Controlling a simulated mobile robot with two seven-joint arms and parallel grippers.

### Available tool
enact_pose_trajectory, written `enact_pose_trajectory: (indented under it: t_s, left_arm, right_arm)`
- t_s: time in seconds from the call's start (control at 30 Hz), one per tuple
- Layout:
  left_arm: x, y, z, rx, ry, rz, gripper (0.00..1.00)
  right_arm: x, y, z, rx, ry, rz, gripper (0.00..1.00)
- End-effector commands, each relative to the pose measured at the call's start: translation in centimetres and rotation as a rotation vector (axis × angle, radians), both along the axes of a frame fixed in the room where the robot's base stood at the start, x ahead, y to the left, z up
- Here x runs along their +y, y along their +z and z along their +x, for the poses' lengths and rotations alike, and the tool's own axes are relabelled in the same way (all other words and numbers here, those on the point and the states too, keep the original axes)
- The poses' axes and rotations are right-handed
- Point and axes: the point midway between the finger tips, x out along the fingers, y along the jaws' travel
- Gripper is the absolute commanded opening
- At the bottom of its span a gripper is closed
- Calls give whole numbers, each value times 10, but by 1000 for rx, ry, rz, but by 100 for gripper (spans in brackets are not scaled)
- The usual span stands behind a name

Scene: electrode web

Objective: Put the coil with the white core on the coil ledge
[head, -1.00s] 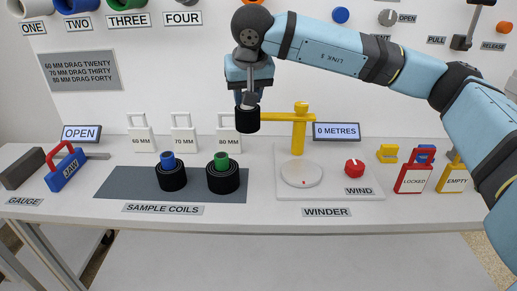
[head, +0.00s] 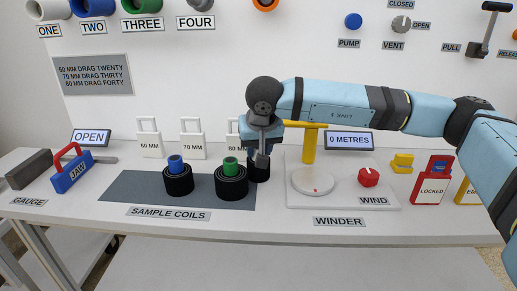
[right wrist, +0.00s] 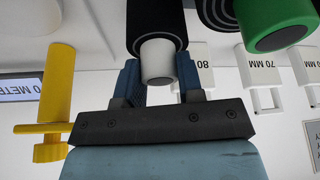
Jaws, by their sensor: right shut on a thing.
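The coil with the white core is a black roll (head: 261,171), partly hidden behind my right gripper and the green-core coil in the head view. My right gripper (head: 262,157) points down and is shut on its white core (right wrist: 157,60), with one finger on each side in the right wrist view. The coil is close to the back right end of the dark grey mat (head: 135,188); I cannot tell whether it touches the surface. No label for a coil ledge is readable. My left gripper is not in view.
The green-core coil (head: 231,183) stands close beside the held coil, with the blue-core coil (head: 178,180) further left. White tagged blocks (head: 192,145) stand behind. The winder's yellow post (head: 309,146) and round plate (head: 313,181) are to the right. The mat's left part is clear.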

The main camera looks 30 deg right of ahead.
Motion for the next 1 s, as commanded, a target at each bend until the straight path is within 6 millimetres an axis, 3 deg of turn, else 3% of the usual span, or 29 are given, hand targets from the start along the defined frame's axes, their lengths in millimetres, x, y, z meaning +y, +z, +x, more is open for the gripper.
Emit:
enact_pose_trajectory:
  t_s: [0.2, 0.23, 0.33, 0.7, 1.0]
  left_arm:
    - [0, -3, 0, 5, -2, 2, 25]
    - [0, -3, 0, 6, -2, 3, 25]
    - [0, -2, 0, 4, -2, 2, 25]
    - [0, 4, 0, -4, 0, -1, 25]
    - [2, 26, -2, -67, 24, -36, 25]
  right_arm:
    - [0, -4, 0, 0, 0, 0, 0]
    - [0, -3, 0, 1, 0, 0, 39]
    - [0, -3, 0, 1, 0, 0, 60]
    - [1, 6, -1, 0, 0, 1, 60]
    - [7, 61, -23, -1, 1, 1, 60]
